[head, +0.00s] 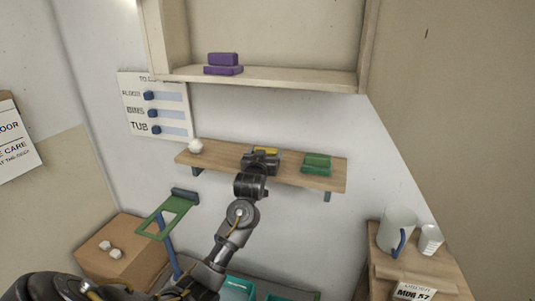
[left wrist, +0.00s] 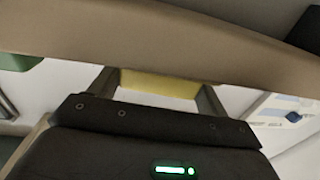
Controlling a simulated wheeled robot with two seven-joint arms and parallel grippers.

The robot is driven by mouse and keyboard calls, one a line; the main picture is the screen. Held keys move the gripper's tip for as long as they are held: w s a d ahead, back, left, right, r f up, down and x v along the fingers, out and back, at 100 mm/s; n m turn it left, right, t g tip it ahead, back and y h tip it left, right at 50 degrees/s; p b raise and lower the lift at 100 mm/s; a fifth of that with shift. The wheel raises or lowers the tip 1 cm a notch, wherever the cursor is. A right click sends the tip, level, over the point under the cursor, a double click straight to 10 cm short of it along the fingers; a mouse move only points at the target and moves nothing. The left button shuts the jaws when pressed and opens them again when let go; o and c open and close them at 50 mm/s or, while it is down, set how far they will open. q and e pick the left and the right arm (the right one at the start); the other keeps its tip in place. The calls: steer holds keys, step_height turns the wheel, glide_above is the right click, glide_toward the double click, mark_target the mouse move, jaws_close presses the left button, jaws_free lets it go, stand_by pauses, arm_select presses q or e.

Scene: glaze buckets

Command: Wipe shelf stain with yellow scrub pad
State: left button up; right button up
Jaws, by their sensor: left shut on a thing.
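In the head view my left gripper (head: 264,153) is at the wooden wall shelf (head: 222,160), near the middle of its length. A bit of the yellow scrub pad (head: 270,150) shows just beyond the gripper. In the left wrist view the yellow pad (left wrist: 160,83) sits between the two fingers of my left gripper (left wrist: 158,90), which is shut on it. The shelf board (left wrist: 140,55) crosses that view and hides part of the pad. No stain can be made out; the gripper covers the middle of the shelf. My right gripper is not in view.
Green blocks (head: 316,164) stand on the shelf right of the gripper, and a small white object (head: 195,146) at its left end. An upper shelf (head: 280,77) holds purple blocks (head: 223,65). A mug (head: 397,231) stands lower right, a cardboard box (head: 125,255) lower left.

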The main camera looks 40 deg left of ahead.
arm_select(q)
steer(key=shift+s+a+f+p, duration=0.1)
steer(key=shift+s+a+p, duration=0.2)
steer(key=shift+a, duration=0.8)
steer(key=shift+s+a+p, duration=0.1)
steer(key=shift+s+a, duration=0.3)
steer(key=shift+a, duration=0.7)
steer(key=shift+s+a+f+p, duration=0.1)
steer(key=shift+s+a+p, duration=0.2)
steer(key=shift+a, duration=0.8)
steer(key=shift+s, duration=0.1)
steer(key=shift+s+a+r+p, duration=0.1)
steer(key=shift+s+a+p, duration=0.15)
steer(key=shift+a, duration=0.65)
steer(key=shift+s+a+r+p, duration=0.1)
steer(key=shift+s+a+p, duration=0.15)
steer(key=shift+a, duration=0.65)
steer(key=shift+d+b+x, duration=0.2)
steer(key=shift+b+x, duration=0.1)
steer(key=shift+x, duration=0.75)
steer(key=shift+w+d, duration=0.3)
steer(key=shift+d, duration=0.55)
steer(key=shift+w+d+p, duration=0.3)
steer(key=shift+d+p, duration=0.1)
steer(key=shift+d, duration=0.5)
steer(key=shift+d, duration=0.15)
